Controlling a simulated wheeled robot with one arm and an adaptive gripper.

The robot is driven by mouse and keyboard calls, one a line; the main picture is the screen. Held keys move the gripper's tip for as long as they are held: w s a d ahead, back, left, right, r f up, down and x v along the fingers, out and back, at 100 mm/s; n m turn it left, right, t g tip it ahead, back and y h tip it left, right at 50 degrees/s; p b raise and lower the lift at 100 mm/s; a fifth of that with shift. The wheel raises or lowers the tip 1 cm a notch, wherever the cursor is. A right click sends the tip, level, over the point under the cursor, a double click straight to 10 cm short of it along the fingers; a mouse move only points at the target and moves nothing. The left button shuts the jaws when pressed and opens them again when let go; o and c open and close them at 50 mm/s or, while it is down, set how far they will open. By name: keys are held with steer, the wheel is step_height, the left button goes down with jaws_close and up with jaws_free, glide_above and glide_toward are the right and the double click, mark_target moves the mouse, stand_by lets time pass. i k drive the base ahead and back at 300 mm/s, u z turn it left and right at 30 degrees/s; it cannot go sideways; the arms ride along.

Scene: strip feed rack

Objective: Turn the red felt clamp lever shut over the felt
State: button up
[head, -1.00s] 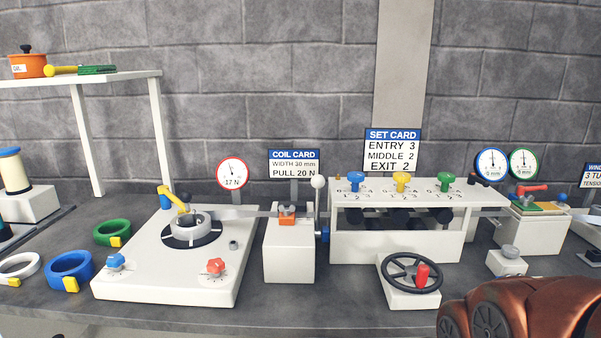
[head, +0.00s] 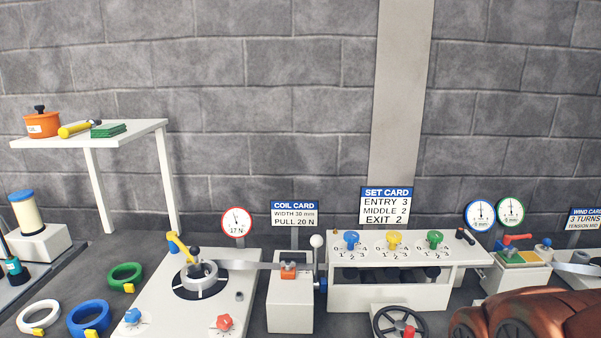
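The red felt clamp lever (head: 517,238) is at the right, on top of a white block (head: 515,279). It lies roughly level above a small green and yellow top (head: 526,258). I cannot make out the felt clearly, nor tell whether the lever presses on it. A blue-knobbed part stands just right of the lever. My gripper is not in view. A copper-brown part, probably of my arm, fills the lower right corner in front of the block.
A white roller stand (head: 390,296) with blue, yellow and green knobs stands left of the clamp block. A black handwheel (head: 399,322) is in front of it. Two round gauges (head: 495,214) rise behind the clamp. A metal strip (head: 580,268) runs on to the right.

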mark_target(506, 239)
steer(key=z, duration=0.05)
steer(key=k, duration=0.55)
steer(key=z, duration=0.55)
steer(key=i, duration=1.3)
steer(key=u, duration=0.75)
